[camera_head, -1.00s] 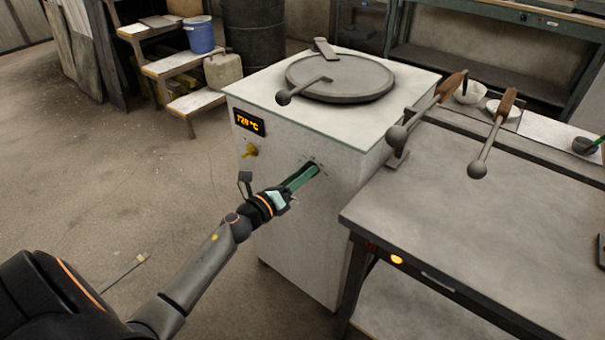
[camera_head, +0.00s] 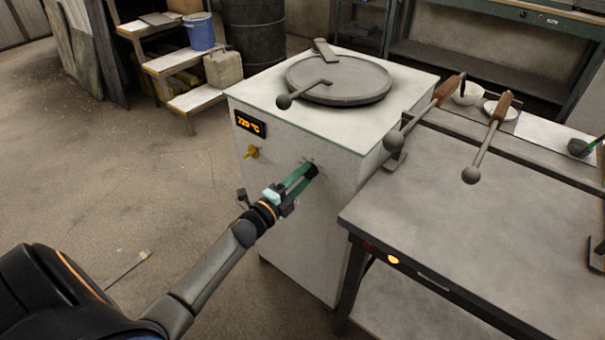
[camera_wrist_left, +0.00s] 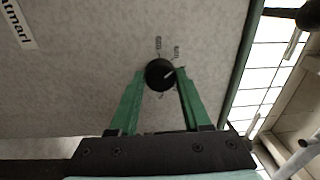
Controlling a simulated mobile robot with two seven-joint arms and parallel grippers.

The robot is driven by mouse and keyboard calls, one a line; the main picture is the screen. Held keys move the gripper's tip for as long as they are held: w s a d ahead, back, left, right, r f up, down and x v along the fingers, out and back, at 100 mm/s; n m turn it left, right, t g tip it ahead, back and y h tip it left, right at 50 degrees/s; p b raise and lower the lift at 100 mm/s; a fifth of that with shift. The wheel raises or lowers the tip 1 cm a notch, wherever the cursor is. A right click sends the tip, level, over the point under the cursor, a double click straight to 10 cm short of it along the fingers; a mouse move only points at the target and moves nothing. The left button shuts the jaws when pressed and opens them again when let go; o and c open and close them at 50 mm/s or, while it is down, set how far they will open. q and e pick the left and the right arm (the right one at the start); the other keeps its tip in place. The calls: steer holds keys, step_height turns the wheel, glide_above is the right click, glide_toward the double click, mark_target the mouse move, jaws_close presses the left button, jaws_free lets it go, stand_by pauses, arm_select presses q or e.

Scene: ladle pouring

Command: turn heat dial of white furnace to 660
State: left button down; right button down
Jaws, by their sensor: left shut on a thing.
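The white furnace (camera_head: 290,215) stands in the middle of the head view. Its display (camera_head: 250,124) glows orange and reads roughly 720 °C; the last digit is not sharp. The black heat dial (camera_head: 311,170) is on the furnace's front, partly hidden by my left gripper (camera_head: 307,174). My left gripper's green fingers are shut on the dial. My right gripper is not in view.
A yellow knob (camera_head: 252,152) sits below the display. A round lid (camera_head: 340,78) lies on the furnace top. A metal table (camera_head: 470,220) with ladles (camera_head: 487,145) stands close on the right. Open floor (camera_head: 130,190) lies to the left.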

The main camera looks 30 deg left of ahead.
arm_select(q)
steer(key=n+p, duration=0.1)
steer(key=n, duration=0.2)
steer(key=shift+r, duration=0.1)
steer(key=shift+d+n+p, duration=0.1)
steer(key=shift+n+p, duration=0.35)
steer(key=shift+n, duration=0.55)
steer(key=shift+n+y+p, duration=0.3)
steer(key=shift+n+p, duration=0.05)
steer(key=shift+n, duration=0.55)
steer(key=shift+n+p, duration=0.35)
steer(key=shift+n, duration=1.15)
steer(key=shift+n+p, duration=0.5)
steer(key=shift+n, duration=0.2)
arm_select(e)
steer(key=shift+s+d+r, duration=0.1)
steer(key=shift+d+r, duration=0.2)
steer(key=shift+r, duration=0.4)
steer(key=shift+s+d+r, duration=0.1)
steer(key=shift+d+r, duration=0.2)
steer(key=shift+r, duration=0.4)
